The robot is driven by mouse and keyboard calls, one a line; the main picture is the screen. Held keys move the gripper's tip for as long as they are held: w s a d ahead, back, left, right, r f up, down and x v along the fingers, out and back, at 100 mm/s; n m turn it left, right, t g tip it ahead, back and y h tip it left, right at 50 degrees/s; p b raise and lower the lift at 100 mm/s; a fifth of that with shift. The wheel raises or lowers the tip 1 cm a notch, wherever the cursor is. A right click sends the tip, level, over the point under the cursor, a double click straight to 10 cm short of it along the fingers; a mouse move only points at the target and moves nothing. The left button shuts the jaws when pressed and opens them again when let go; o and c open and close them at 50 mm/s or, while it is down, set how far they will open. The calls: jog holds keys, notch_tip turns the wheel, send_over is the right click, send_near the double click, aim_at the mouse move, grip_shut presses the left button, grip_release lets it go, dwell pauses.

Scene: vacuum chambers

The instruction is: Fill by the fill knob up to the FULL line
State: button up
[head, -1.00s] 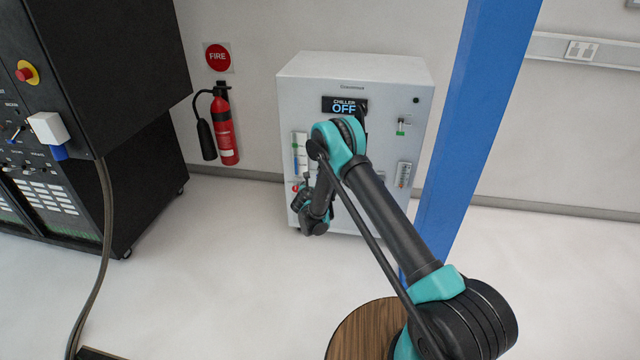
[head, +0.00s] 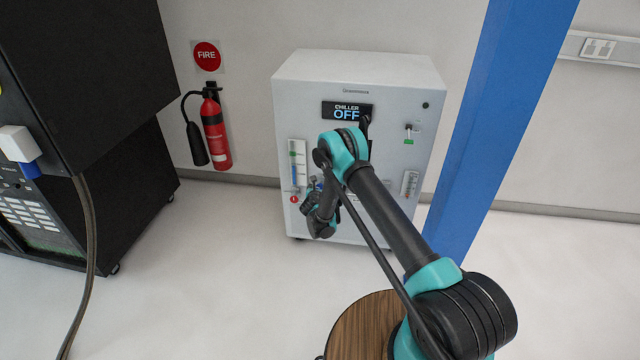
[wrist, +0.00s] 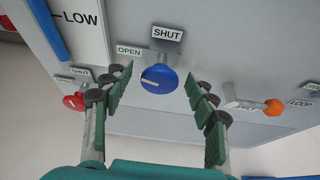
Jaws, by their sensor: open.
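The blue round knob (wrist: 160,79) is on the chiller front in the wrist view, between an OPEN label and a SHUT label; its white mark points towards the OPEN side. My gripper (wrist: 158,84) is open, with one finger on each side of the knob; I cannot tell whether they touch it. The level gauge (head: 295,172) is at the left of the chiller front, with a blue column below a green part. Its LOW label (wrist: 80,18) shows in the wrist view; the FULL line cannot be read.
The white chiller (head: 390,90) reads OFF. A red knob (wrist: 74,101) sits left of the blue one, an orange-tipped lever (wrist: 272,107) right. A blue post (head: 500,130) stands right of the chiller, a fire extinguisher (head: 215,130) left. The floor in front is clear.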

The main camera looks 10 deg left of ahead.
jog(key=shift+w+f, duration=0.2)
jog(key=shift+w, duration=0.3)
jog(key=c, duration=1.2)
jog(key=shift+d+m+y, duration=0.1)
jog(key=shift+m+y, duration=0.7)
jog(key=shift+m, duration=0.3)
jog(key=shift+m+t+y, duration=0.3)
jog(key=shift+m+y, duration=0.4)
jog(key=shift+m, duration=0.3)
